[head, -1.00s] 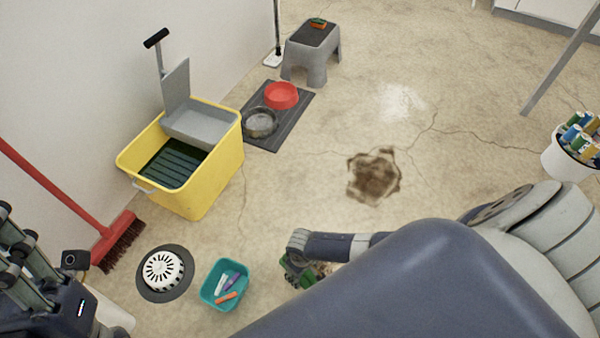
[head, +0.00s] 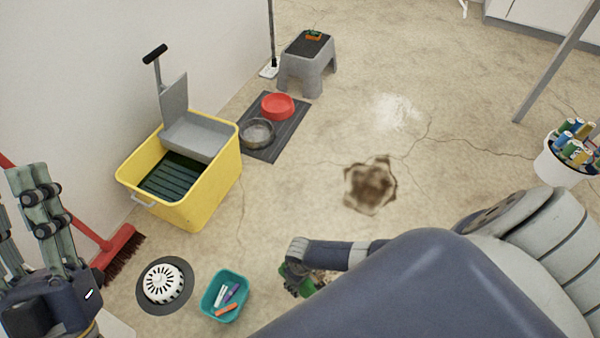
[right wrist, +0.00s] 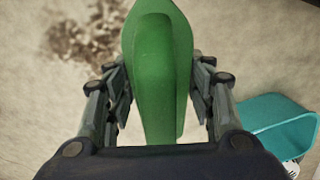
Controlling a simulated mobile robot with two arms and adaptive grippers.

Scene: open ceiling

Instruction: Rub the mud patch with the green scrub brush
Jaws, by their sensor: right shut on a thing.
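A teal bin (head: 206,300) with markers and a white floor drain (head: 163,283) lie left of the brush. A yellow mop bucket (head: 205,195), red broom (head: 120,243), pet bowls (head: 277,106) and grey stool (head: 310,68) stand farther off.

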